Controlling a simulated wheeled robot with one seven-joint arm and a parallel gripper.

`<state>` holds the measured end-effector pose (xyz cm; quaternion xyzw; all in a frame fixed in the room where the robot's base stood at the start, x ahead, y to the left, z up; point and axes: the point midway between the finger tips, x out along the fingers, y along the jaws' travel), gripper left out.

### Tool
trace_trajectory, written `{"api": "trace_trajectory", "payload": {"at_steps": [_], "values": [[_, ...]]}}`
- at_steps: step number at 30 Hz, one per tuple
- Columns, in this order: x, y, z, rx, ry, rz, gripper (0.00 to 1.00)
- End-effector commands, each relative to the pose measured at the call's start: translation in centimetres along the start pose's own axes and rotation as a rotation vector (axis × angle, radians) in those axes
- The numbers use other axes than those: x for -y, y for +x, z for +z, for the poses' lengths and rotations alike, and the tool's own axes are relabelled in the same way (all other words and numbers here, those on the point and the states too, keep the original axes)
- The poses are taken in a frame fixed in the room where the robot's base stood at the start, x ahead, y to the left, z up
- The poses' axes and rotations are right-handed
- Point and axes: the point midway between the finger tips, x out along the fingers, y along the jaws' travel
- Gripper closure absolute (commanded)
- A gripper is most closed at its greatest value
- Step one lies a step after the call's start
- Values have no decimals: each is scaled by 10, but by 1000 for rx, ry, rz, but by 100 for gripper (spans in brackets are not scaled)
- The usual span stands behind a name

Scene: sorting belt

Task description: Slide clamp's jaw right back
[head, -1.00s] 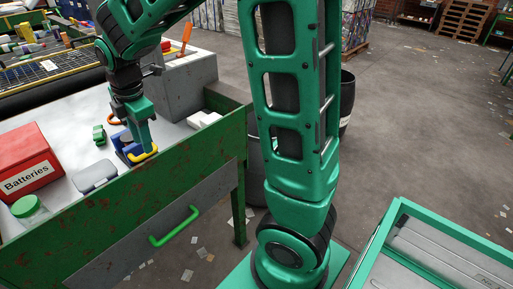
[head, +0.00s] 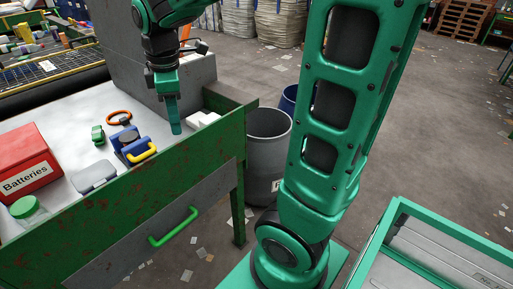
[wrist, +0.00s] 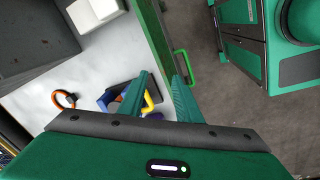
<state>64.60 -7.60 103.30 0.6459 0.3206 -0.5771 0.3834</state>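The clamp (head: 128,143) is blue and sits on the grey bench top near its front green edge.
A red Batteries box (head: 28,162), a green-lidded jar (head: 28,209), a grey flat item (head: 93,176) and a small green item (head: 98,135) are on the left. White blocks (head: 203,119) lie right of my gripper. A grey block (head: 130,80) stands behind.

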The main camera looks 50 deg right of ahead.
Motion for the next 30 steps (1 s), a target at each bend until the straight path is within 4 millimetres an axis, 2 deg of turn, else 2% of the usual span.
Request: {"api": "trace_trajectory", "payload": {"at_steps": [14, 30], "values": [[32, 5, 76, 36, 471, -24, 69], [86, 15, 149, 80, 1032, -51, 69]]}}
